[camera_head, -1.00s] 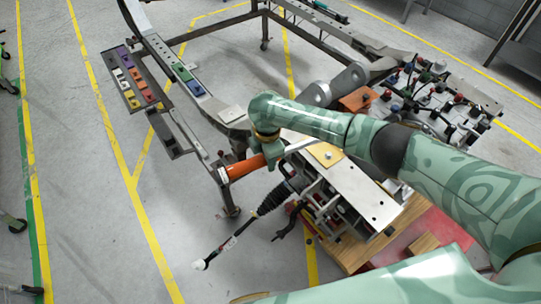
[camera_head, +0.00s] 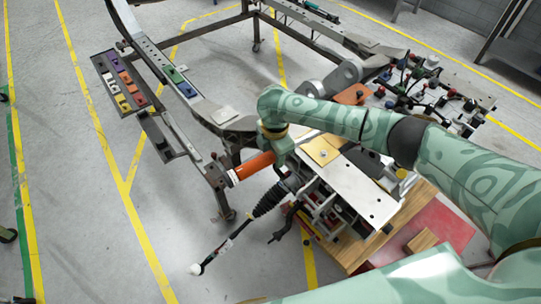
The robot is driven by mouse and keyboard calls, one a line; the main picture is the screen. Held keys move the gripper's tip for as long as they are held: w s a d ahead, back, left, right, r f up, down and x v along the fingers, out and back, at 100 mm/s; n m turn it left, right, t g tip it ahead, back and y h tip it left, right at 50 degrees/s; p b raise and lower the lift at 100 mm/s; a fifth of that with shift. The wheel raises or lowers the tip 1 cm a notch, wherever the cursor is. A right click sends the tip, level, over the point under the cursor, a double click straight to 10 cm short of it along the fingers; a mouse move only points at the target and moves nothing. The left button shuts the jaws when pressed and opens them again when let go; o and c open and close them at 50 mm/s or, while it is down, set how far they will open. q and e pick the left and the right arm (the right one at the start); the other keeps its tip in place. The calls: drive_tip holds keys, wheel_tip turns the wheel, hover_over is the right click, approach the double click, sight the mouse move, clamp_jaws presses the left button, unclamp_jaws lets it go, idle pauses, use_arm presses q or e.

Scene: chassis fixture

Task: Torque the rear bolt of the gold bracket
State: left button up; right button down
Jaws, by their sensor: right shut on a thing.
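My right gripper (camera_head: 277,145), at the end of the green arm from the right, is shut on an orange cylindrical tool (camera_head: 252,166). Its fingers are mostly hidden by the wrist. The tool lies slanted, its dark-ringed end down and left near the chassis fixture's front post. I cannot tell whether that end touches anything. A gold plate (camera_head: 320,151) with a bolt head lies on the silver plate, just right of the gripper. Small yellow pieces (camera_head: 124,106) also sit in the dark panel at the left; which one is the gold bracket I cannot tell. My left gripper is out of view.
The chassis frame (camera_head: 172,75) carries a green and a blue bracket (camera_head: 187,89). A black-booted rod (camera_head: 232,234) sticks out below the tool. A wooden block and red sheet (camera_head: 445,228) lie at lower right.

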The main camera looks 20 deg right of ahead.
drive_tip(key=s+r+n, duration=0.2)
drive_tip(key=s+n, duration=0.2)
drive_tip(key=n, duration=0.1)
wheel_tip(320, 180, down, 6)
drive_tip(key=b, duration=0.7)
drive_tip(key=shift+a+f+n+b, duration=0.15)
drive_tip(key=shift+a+n+b, duration=0.15)
drive_tip(key=shift+a+b, duration=0.1)
idle(0.6)
drive_tip(key=shift+f, duration=1.05)
drive_tip(key=shift+s+f+p, duration=0.1)
drive_tip(key=shift+p, duration=0.2)
idle(0.7)
drive_tip(key=shift+a, duration=0.15)
drive_tip(key=shift+w+a+m, duration=0.4)
drive_tip(key=shift+w, duration=0.15)
drive_tip(key=shift+a+g, duration=0.1)
drive_tip(key=shift+g, duration=0.2)
